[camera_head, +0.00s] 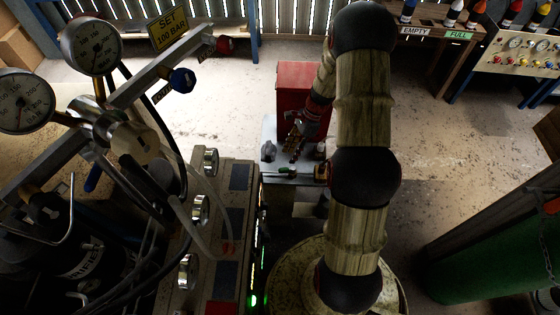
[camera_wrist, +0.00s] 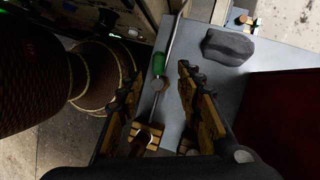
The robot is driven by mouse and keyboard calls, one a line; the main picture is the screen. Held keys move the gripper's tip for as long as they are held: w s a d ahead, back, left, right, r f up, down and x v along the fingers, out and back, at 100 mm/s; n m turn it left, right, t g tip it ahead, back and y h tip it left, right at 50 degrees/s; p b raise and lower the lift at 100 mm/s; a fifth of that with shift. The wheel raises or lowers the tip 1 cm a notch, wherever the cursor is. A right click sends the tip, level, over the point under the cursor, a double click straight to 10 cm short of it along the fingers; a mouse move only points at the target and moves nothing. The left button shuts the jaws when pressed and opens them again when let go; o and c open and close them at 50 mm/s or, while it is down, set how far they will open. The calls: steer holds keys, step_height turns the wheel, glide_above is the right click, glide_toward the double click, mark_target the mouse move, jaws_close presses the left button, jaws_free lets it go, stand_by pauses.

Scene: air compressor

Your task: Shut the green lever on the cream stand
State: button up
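The green lever (camera_head: 287,171) shows small in the head view, on a thin metal rod at the near edge of a grey-topped surface. In the wrist view the green lever (camera_wrist: 158,65) lies between and beyond the fingertips, along a slanting rod. A pale cream block (camera_head: 280,203) below the rod may be the stand; my arm hides part of this area. My gripper (camera_head: 297,138) hangs over the grey top, just beyond the lever. In the wrist view my gripper (camera_wrist: 161,76) has its yellow-and-black fingers apart. Nothing is clearly held, and contact with the lever cannot be told.
A red box (camera_head: 298,88) stands behind my gripper. A dark grey block (camera_wrist: 226,47) lies on the grey top (camera_wrist: 255,58). A gauge panel (camera_head: 238,180) with hoses is close on the left. The floor at centre right is open.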

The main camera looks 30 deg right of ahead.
mark_target(286, 170)
steer(key=shift+m, duration=0.7)
steer(key=b+x, duration=0.2)
steer(key=x, duration=0.5)
steer(key=shift+s+a+f+b, duration=0.15)
steer(key=shift+s+f+b, duration=0.05)
steer(key=shift+f+b, duration=0.2)
steer(key=shift+c, duration=0.3)
jaws_close()
